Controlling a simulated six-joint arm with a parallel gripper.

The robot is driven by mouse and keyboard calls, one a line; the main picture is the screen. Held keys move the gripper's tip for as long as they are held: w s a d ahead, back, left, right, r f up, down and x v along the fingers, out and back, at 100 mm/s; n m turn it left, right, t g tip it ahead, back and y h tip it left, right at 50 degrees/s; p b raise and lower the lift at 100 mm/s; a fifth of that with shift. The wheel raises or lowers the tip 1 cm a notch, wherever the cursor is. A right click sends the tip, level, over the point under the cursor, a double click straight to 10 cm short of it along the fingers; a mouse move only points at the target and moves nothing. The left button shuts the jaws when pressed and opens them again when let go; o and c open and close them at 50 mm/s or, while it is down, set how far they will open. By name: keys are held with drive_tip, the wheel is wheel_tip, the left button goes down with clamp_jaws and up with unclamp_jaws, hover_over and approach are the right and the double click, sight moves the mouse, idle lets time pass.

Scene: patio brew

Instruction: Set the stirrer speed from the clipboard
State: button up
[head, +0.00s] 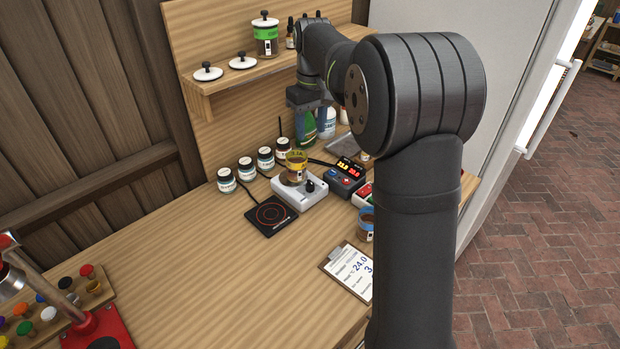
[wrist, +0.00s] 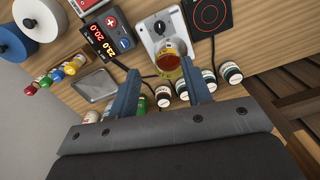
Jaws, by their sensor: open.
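The white stirrer (head: 300,196) with a black knob (head: 310,186) stands on the bench, carrying a glass beaker of amber liquid (head: 296,166) with a yellow label. The stirrer (wrist: 150,36), knob (wrist: 158,26) and beaker (wrist: 167,62) also show in the wrist view. The clipboard (head: 348,270) lies in front; its sheet reads 24.0 and, below, a 3, with its right part hidden by my arm. My gripper (wrist: 160,68) is open and empty, its blue fingers apart, above the bench behind the stirrer. Its fingertips are unclear in the head view.
A controller (head: 346,177) with a lit two-line display stands right of the stirrer. A black pad with a red ring (head: 271,215) lies to its left. Bottles (head: 327,122) stand under the shelf (head: 225,80).

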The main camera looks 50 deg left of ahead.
sight(310, 181)
drive_tip(key=f+n, duration=0.1)
drive_tip(key=f, duration=0.4)
drive_tip(key=f+n, duration=0.2)
drive_tip(key=f, duration=0.4)
drive_tip(key=f+n, duration=0.2)
drive_tip(key=f, duration=0.4)
drive_tip(key=shift+s+f, duration=0.25)
clamp_jaws()
